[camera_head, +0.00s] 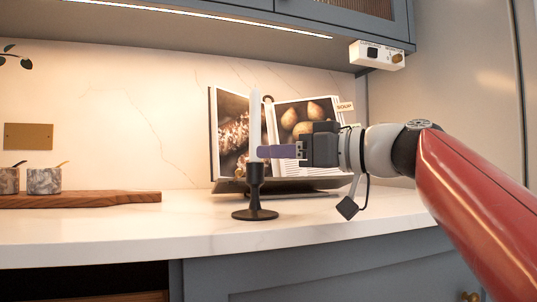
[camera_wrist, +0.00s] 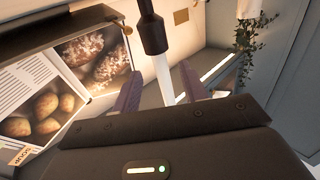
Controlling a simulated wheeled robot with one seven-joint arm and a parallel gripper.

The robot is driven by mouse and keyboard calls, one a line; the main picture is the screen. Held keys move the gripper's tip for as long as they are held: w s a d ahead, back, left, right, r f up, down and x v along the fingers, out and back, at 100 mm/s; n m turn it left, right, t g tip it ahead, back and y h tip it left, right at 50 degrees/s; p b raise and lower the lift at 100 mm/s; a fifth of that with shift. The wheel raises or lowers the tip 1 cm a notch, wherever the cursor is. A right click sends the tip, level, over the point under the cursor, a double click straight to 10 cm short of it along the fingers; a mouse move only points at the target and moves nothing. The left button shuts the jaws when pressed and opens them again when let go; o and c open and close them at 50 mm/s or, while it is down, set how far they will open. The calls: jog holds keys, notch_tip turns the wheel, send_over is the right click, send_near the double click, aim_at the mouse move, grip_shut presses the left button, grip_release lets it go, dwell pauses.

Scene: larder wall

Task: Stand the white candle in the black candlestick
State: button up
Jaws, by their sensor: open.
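The white candle (camera_head: 255,112) stands upright in the black candlestick (camera_head: 255,200) on the counter in the head view. My gripper (camera_head: 267,151) reaches in from the right, level, just above the cup. In the wrist view, which is turned over, the candle (camera_wrist: 163,78) runs down from the candlestick (camera_wrist: 151,32), between my two purple fingers (camera_wrist: 159,80). The fingers are open, with gaps showing on both sides of the candle. How deep the candle sits in the cup is hidden.
An open cookbook (camera_head: 300,112) on a dark stand is close behind the candlestick. A wooden board (camera_head: 110,198) with small stone pots (camera_head: 44,181) lies at the left. Cabinets hang above. The counter (camera_head: 180,225) left of the candlestick is clear.

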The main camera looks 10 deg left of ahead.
jog(key=v, duration=0.5)
dwell(0.4)
